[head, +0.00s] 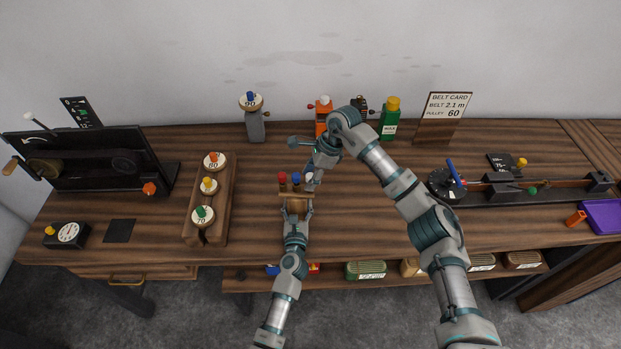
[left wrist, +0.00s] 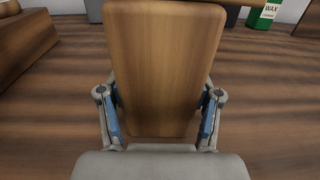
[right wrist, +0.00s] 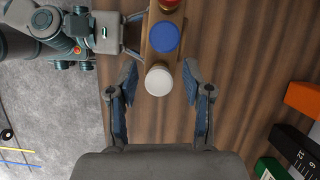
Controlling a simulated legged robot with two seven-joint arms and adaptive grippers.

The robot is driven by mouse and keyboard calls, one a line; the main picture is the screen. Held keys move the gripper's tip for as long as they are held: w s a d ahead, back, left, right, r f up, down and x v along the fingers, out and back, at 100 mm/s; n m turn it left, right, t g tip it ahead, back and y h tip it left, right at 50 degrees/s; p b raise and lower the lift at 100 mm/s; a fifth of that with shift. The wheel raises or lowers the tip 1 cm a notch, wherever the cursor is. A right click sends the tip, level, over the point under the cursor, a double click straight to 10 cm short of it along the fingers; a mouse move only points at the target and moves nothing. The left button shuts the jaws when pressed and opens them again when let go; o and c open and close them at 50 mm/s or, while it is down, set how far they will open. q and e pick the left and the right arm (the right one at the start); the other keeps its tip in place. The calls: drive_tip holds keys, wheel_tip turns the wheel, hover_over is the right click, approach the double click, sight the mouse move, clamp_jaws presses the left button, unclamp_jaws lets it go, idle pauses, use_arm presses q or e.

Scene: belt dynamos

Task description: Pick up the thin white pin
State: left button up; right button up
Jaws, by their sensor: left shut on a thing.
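A pin with a round white top (right wrist: 158,81) stands at the near end of a small wooden holder (right wrist: 149,50) in the right wrist view. A blue top (right wrist: 164,37) and a red top (right wrist: 169,4) line up beyond it. Their shafts are hidden from above. My right gripper (right wrist: 159,76) is open, its fingertips on either side of the white top with gaps showing. My left gripper (left wrist: 160,105) is shut on the wooden holder, whose broad face fills the left wrist view. In the head view the holder (head: 294,190) is between both grippers.
A wooden rack (head: 219,225) with several round-topped pieces lies to the left. Behind are an orange bottle (head: 323,115), a green wax bottle (head: 390,118) and the belt card (head: 446,105). A black belt device (head: 510,193) lies to the right. Bare bench shows left of the holder.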

use_arm(q)
drive_tip(key=shift+f, duration=0.2)
use_arm(e)
clamp_jaws()
wheel_tip(320, 180, up, 10)
drive_tip(key=shift+r, duration=0.1)
idle(0.4)
wheel_tip(320, 180, up, 4)
hover_over(311, 175)
drive_tip(key=shift+r, duration=0.15)
idle(0.4)
